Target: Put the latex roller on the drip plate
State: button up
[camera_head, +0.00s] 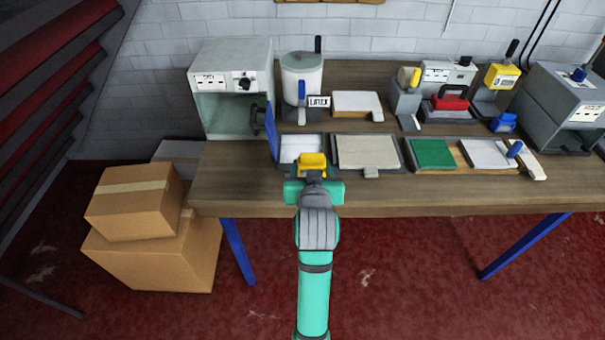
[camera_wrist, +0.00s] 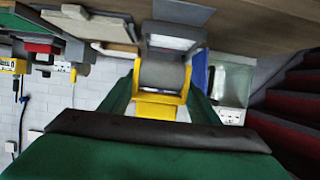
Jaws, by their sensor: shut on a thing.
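My gripper (camera_head: 313,180) is shut on a yellow-and-grey piece, which looks like the latex roller (camera_head: 313,161). In the wrist view the roller's yellow part (camera_wrist: 158,105) and broad grey part (camera_wrist: 162,75) sit between my green fingers. The roller is held at the table's front edge, just in front of a shallow dark-rimmed tray with a white inside (camera_head: 301,149). This tray may be the drip plate; I see no label on it. It also shows beyond the roller in the wrist view (camera_wrist: 172,42). I cannot tell whether roller and tray touch.
A blue-edged open door (camera_head: 271,133) of a grey cabinet (camera_head: 231,70) stands left of the tray. The latex pot (camera_head: 302,75) is behind. A beige panel in a grey frame (camera_head: 367,152) and a green pad (camera_head: 433,153) lie to the right. Cardboard boxes (camera_head: 150,250) stand left of the table.

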jog(key=w+f, duration=0.2)
jog(key=w+a+f, duration=0.1)
jog(key=w+f, duration=0.1)
jog(key=w+a+f, duration=0.1)
jog(key=w+f, duration=0.1)
jog(key=shift+w+a+f, duration=0.2)
jog(key=shift+a+f, duration=0.05)
jog(key=shift+w+f, duration=0.15)
jog(key=shift+f, duration=1.5)
jog(key=shift+f, duration=0.15)
jog(key=o, duration=0.9)
jog(key=shift+w+f, duration=0.1)
jog(key=o, duration=0.4)
